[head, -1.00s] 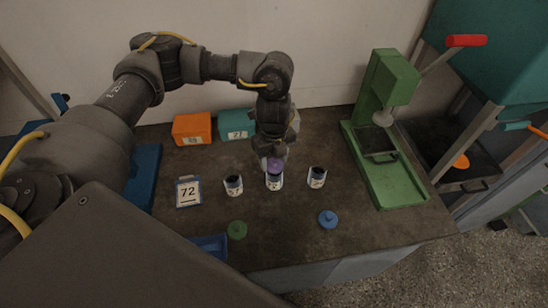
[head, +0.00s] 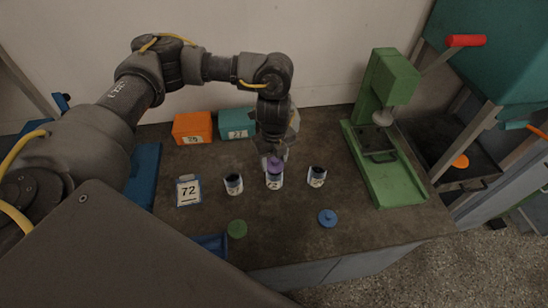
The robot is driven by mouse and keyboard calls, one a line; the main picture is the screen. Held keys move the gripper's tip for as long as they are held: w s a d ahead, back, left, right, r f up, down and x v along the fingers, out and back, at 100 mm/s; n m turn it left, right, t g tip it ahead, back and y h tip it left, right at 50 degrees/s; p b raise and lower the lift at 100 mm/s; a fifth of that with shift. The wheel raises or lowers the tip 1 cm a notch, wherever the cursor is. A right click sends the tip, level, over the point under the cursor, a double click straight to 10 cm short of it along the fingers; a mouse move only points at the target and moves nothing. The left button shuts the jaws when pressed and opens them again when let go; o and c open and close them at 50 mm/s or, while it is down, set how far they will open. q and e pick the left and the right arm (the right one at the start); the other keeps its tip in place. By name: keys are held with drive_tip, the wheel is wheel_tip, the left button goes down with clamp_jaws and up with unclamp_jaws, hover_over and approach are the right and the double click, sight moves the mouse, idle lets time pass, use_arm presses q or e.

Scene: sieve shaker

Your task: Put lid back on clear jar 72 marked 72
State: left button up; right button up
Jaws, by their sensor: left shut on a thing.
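The jar with the purple lid (head: 274,163) on or just over its mouth is the middle one of three jars in a row. This middle jar (head: 274,182) has a label whose visible digit looks like a 2. My left gripper (head: 273,160) points down and is shut on the purple lid. The gripper partly hides the lid, so I cannot tell if it is fully seated. A card marked 72 (head: 188,191) lies at the left of the jars. My right gripper is not in view.
Open jars stand at the left (head: 233,184) and right (head: 317,177). A green lid (head: 237,229) and a blue lid (head: 327,218) lie in front. An orange box (head: 192,128) and a teal box (head: 236,124) are behind. A green press (head: 385,150) stands at the right.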

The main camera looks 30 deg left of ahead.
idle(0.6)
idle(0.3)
use_arm(q)
drive_tip(key=o, duration=1)
drive_tip(key=shift+o, duration=0.5)
drive_tip(key=o, duration=0.4)
drive_tip(key=shift+r+p, duration=0.1)
drive_tip(key=shift+p, duration=0.25)
wheel_tip(320, 180, up, 7)
drive_tip(key=p, duration=0.7)
